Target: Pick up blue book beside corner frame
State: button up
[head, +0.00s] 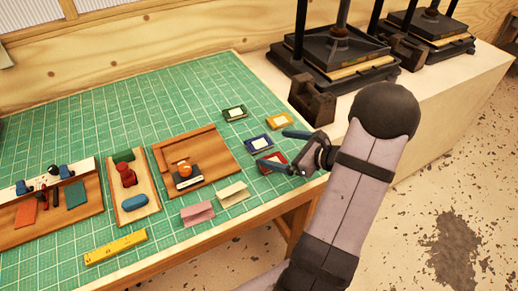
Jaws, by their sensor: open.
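The wooden corner frame (205,140) is an L-shaped raised edge on a brown board in the middle of the green mat. Just right of the board lies a small blue book-like piece (260,143) with a pale label. A dark, pale-edged block (188,184) lies on the board inside the corner, with an orange knob-like thing (185,170) over it; I cannot tell whether this block is a blue book. My gripper (273,148) is open, its two blue-grey fingers spread near the small pieces right of the board. It holds nothing that I can see.
Pink (197,213) and cream (232,194) folded pieces stand in front. A yellow bar (115,247) lies front left. Black presses (335,50) stand behind right. The mat's back is clear.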

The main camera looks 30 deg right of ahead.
aim_at(260, 143)
jog(key=shift+w+d+f+m, duration=0.15)
jog(key=shift+d+f+m, duration=0.05)
jog(key=shift+d+m, duration=0.45)
jog(key=shift+p+x, duration=0.3)
jog(key=shift+x, duration=0.85)
jog(key=shift+w+a+p, duration=0.45)
jog(key=shift+w+p, duration=0.05)
jog(key=shift+p+x, duration=0.8)
jog(key=shift+x, duration=1.2)
jog(key=shift+d+f, duration=0.1)
jog(key=shift+d, duration=0.05)
jog(key=c, duration=1.1)
